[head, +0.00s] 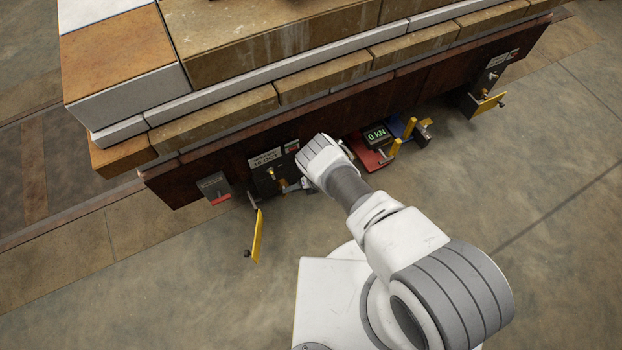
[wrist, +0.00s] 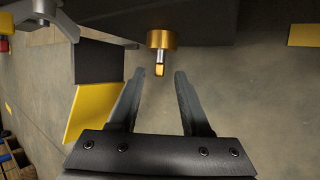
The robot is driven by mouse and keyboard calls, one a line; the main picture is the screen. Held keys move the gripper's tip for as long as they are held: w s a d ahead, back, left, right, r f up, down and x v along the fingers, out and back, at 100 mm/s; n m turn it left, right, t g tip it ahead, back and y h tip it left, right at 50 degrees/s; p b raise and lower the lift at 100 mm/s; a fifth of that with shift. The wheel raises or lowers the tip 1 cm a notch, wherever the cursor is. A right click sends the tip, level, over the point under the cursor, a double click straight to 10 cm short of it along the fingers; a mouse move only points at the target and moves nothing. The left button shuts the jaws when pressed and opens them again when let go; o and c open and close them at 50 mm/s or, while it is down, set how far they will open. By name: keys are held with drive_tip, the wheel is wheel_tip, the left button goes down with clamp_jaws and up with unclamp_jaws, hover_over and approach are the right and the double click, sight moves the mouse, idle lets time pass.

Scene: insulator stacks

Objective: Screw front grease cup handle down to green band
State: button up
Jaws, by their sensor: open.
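In the wrist view a brass fitting (wrist: 162,39), which looks like the grease cup, sticks out from a dark panel. A silver stem (wrist: 159,57) with a small yellow-brass end extends from it. My gripper (wrist: 160,86) is open and empty; its fingertips point at the fitting, and the stem's end lies in line with the gap between them, with no contact visible. In the head view brass parts (head: 283,186) show on a black panel (head: 264,180), beside my gripper, which is partly hidden by my wrist. I cannot make out a green band on the cup.
A red-based unit reading 0 kN (head: 376,135) is right of my wrist. Stacked blocks (head: 270,45) overhang the panel.

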drive_tip(key=w+p+v, duration=0.1)
drive_tip(key=p+v, duration=0.5)
drive_tip(key=v, duration=0.9)
drive_tip(key=shift+s, duration=0.45)
drive_tip(key=shift+r, duration=0.1)
drive_tip(key=shift+c, duration=0.2)
